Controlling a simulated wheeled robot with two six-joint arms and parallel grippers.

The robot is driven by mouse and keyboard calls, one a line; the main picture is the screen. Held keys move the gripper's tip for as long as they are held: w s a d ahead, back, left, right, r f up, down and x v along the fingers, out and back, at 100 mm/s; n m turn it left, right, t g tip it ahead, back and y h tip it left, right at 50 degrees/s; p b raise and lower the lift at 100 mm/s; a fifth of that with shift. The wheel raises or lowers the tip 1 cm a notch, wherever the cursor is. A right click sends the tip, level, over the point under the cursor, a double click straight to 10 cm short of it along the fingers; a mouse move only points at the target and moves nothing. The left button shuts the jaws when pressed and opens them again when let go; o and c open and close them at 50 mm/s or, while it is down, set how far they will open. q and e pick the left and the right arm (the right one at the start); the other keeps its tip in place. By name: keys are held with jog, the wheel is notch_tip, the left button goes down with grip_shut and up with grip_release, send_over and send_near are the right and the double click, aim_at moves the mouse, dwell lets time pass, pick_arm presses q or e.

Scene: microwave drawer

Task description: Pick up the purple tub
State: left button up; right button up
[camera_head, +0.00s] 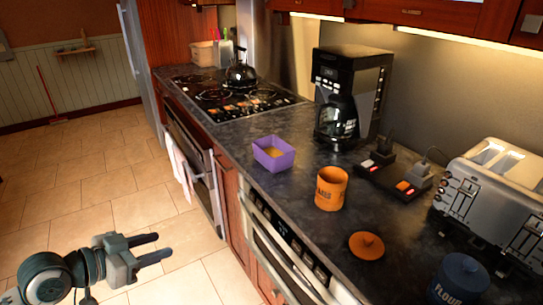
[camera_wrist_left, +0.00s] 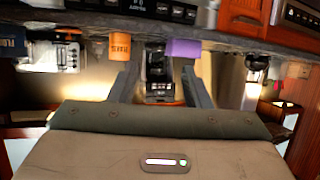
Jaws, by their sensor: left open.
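The purple tub (camera_head: 273,154) stands upright on the dark countertop (camera_head: 232,139), near its front edge, with something yellowish-brown inside. It also shows in the left wrist view (camera_wrist_left: 183,49), at the top centre, upside down. My left gripper (camera_head: 158,248) is open and empty. In the head view it is at the lower left, over the floor, well apart from the tub and in front of the counter. In the left wrist view its two fingers show with a gap between them. My right gripper is in neither view.
An orange canister (camera_head: 331,189) stands right of the tub, with an orange lid (camera_head: 367,245) nearer me. A black coffee maker (camera_head: 350,95) is behind. A toaster (camera_head: 493,205) and a blue flour container (camera_head: 460,279) are at the right. A kettle (camera_head: 240,75) sits on the stove.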

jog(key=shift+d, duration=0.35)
